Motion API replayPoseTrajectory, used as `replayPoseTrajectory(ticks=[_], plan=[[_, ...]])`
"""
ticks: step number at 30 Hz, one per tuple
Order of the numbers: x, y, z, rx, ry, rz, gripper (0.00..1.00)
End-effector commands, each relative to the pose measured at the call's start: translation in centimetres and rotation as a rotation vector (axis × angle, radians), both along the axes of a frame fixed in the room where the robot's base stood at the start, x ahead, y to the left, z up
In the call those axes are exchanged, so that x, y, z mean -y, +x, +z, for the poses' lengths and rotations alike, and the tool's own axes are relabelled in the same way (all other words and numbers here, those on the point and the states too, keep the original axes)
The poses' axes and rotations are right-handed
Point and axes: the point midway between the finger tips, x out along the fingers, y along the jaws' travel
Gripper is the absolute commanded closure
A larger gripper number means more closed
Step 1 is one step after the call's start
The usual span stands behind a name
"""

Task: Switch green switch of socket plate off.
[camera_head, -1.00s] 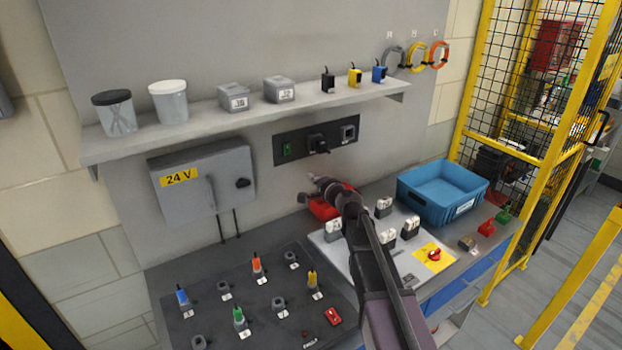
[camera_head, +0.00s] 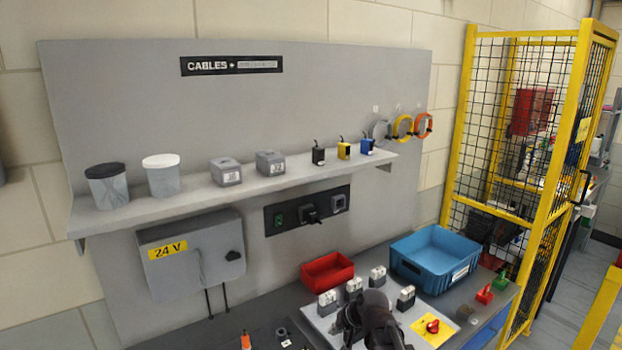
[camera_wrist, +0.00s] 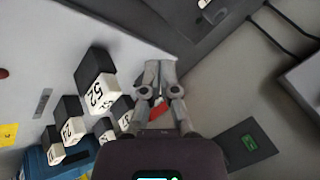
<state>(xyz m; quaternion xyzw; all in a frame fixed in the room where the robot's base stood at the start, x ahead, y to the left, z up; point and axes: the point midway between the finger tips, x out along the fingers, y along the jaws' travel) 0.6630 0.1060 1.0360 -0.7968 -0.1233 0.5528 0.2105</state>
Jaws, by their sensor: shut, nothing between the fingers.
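The black socket plate (camera_head: 328,207) is on the grey back panel under the shelf. Its green switch (camera_head: 279,219) is at the left end, left of a black plug (camera_head: 312,215). Whether the switch is on or off is too small to tell. The wrist view shows part of the plate (camera_wrist: 236,157) and the green switch (camera_wrist: 248,143) at lower right. My gripper (camera_wrist: 155,66) is shut and empty, pointing away from the switch. In the head view, my dark arm is at the bottom, below and right of the plate, clear of the switch.
A red bin (camera_head: 327,283) stands on the bench below the plate, and a blue crate (camera_head: 436,281) right of it. White-and-black blocks stand on a light board. A grey 24 V box (camera_head: 165,280) hangs left of the plate. The shelf (camera_head: 230,198) juts out above.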

Motion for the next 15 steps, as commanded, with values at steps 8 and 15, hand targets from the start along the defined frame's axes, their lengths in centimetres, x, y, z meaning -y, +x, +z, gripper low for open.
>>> replayPoseTrajectory(ticks=[8,15], plan=[[7.1,-8.8,-2.8,-0.225,-0.331,0.100,1.00],[10.4,-12.3,-3.2,-0.340,-0.468,0.123,1.00]])
